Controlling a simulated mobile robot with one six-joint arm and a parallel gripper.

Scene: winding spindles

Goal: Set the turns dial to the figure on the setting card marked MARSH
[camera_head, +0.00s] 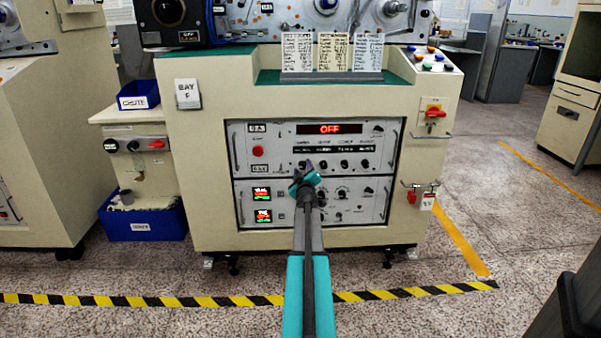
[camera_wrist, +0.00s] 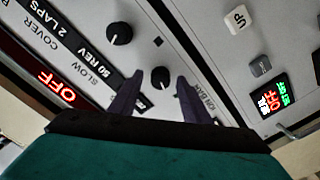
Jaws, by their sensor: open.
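Three setting cards stand in a holder on top of the machine: a left card (camera_head: 297,52), a middle card (camera_head: 333,52) and a right card (camera_head: 368,52). Their print is too small to read, so I cannot tell which says MARSH. The upper control panel (camera_head: 280,132) has a row of black knobs; I cannot read which is the turns dial. My gripper (camera_head: 304,172) is open in front of this panel. In the wrist view, my gripper (camera_wrist: 159,88) has a black knob (camera_wrist: 161,77) showing between its fingertips; contact cannot be told. Another black knob (camera_wrist: 119,33) is beyond.
A red display (camera_head: 331,129) reads OFF; a window strip near the knobs reads "2 LAPS" and "50 REV" (camera_wrist: 90,55). A red button (camera_head: 257,152) is on the panel's left. A lower panel (camera_head: 375,205) has lit displays. A red switch (camera_head: 434,113) is at right.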

